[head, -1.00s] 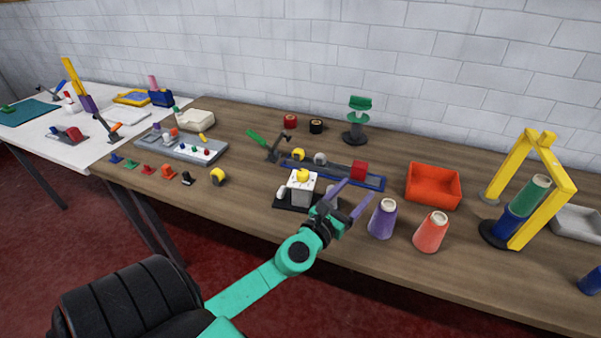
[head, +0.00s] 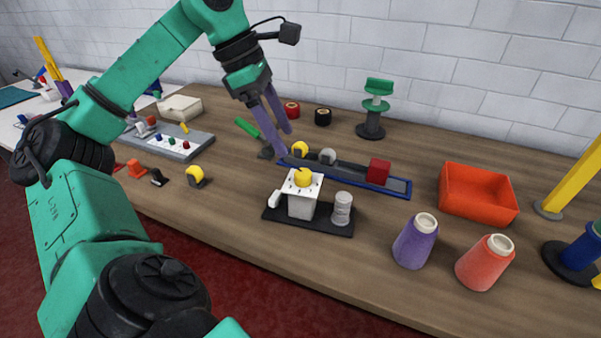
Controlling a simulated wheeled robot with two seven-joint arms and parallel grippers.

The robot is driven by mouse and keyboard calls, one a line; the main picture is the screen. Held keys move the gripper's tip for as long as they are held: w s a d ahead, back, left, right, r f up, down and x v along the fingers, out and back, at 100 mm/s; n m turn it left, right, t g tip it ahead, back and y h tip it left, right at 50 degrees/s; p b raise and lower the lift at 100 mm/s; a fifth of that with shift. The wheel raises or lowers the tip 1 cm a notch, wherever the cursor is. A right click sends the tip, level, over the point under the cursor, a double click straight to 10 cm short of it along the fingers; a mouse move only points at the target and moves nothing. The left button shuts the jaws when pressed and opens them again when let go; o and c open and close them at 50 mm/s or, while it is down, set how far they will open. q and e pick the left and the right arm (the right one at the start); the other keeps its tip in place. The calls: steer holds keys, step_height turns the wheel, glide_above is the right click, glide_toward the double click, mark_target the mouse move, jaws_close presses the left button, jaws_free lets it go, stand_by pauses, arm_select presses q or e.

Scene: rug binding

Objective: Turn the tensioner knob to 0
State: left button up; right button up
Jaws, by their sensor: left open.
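The tensioner is a white block (head: 301,207) on a black base plate (head: 330,225), near the middle of the table. Its yellow knob (head: 304,177) sits on the white top face, which carries dark marks around it. The marks are too small to read, so I cannot tell the knob's setting. My left gripper (head: 285,142) has open purple fingers pointing down. It is above and behind the tensioner, apart from the knob, with nothing between its fingers. My right gripper is not in view.
A grey cylinder (head: 342,209) stands on the same base plate. Behind lies a blue-edged rail (head: 397,187) with a red block (head: 378,171). Purple (head: 415,242) and orange (head: 484,262) cones and an orange tray (head: 478,194) are at right. The table front-left of the tensioner is clear.

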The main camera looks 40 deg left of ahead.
mark_target(302, 173)
arm_select(q)
steer(key=b+x, duration=0.2)
steer(key=x, duration=0.6)
steer(key=shift+w+f, duration=0.1)
steer(key=shift+f, duration=0.15)
steer(key=shift+w+d+f, duration=0.1)
steer(key=shift+d+f, duration=0.1)
steer(key=shift+f, duration=0.1)
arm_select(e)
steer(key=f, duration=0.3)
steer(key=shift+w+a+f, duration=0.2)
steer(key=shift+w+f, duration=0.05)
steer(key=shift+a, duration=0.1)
arm_select(q)
jaws_close()
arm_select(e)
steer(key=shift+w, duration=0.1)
